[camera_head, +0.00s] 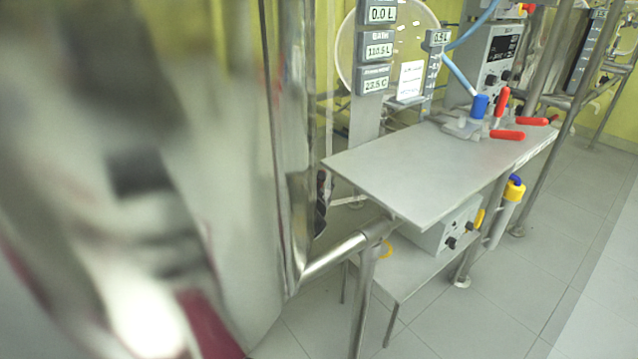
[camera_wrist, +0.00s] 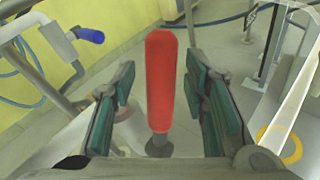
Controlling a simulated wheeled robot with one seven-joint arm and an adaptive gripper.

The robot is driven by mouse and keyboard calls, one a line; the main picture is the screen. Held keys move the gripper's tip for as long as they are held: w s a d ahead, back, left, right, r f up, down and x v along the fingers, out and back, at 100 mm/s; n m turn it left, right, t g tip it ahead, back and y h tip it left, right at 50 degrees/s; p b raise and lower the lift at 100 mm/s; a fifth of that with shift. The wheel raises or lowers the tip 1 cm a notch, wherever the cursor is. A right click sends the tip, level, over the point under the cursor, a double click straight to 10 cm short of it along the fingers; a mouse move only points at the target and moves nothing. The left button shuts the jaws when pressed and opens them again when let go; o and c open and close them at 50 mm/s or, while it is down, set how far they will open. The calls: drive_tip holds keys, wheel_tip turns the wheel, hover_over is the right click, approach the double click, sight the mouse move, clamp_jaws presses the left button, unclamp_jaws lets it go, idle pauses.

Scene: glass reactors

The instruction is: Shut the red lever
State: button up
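In the wrist view a red lever handle (camera_wrist: 161,85) stands upright between the two fingers of my gripper (camera_wrist: 160,72). The fingers, with green pads, are spread apart, and a gap shows on each side of the handle. A dark stem shows at its lower end. In the head view several red lever handles are on the right, by the steel table: one upright (camera_head: 501,102), one lying flat at the front (camera_head: 507,135) and one behind it (camera_head: 531,121). I cannot tell which of them is in the wrist view. My gripper does not show in the head view.
A large blurred shiny metal surface (camera_head: 150,180) fills the left of the head view. The steel table top (camera_head: 430,165) is mostly bare. A blue-capped fitting (camera_head: 480,106) stands near the levers. In the wrist view a blue-ended pipe (camera_wrist: 88,36) is at upper left.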

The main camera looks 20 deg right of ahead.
drive_tip(key=v, duration=0.7)
drive_tip(key=shift+s, duration=0.25)
drive_tip(key=shift+a, duration=0.1)
